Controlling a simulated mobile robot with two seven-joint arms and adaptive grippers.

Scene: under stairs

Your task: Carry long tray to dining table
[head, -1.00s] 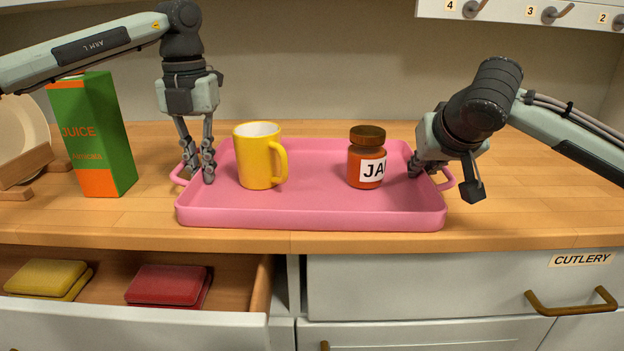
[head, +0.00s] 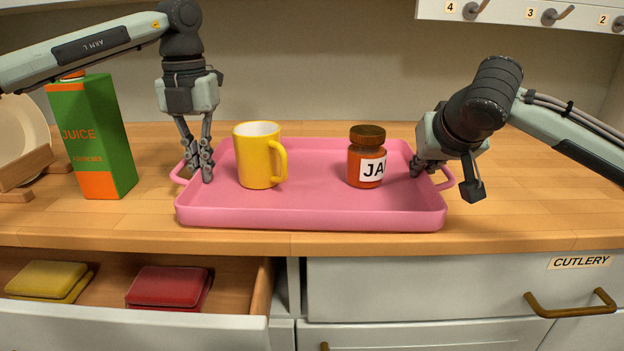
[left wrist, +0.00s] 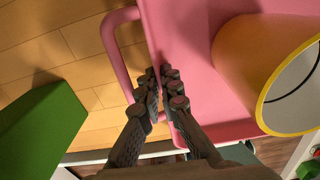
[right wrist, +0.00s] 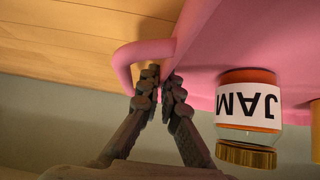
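The long pink tray (head: 310,217) appears to rest on the wooden counter. A yellow mug (head: 256,160) and a jam jar (head: 366,160) stand upright on it. My left gripper (head: 207,172) is shut on the tray's left wall beside its handle; the left wrist view shows one finger on each side of the wall (left wrist: 158,88). My right gripper (head: 418,168) is at the right end; in the right wrist view its fingers (right wrist: 160,88) are closed on the tray's wall next to the handle. The dining table is not in view.
A juice carton (head: 95,140) stands left of the tray, with my left arm just above it. A plate (head: 22,130) in a wooden rack is at far left. An open drawer (head: 130,322) with folded cloths lies below. The counter is clear on the right.

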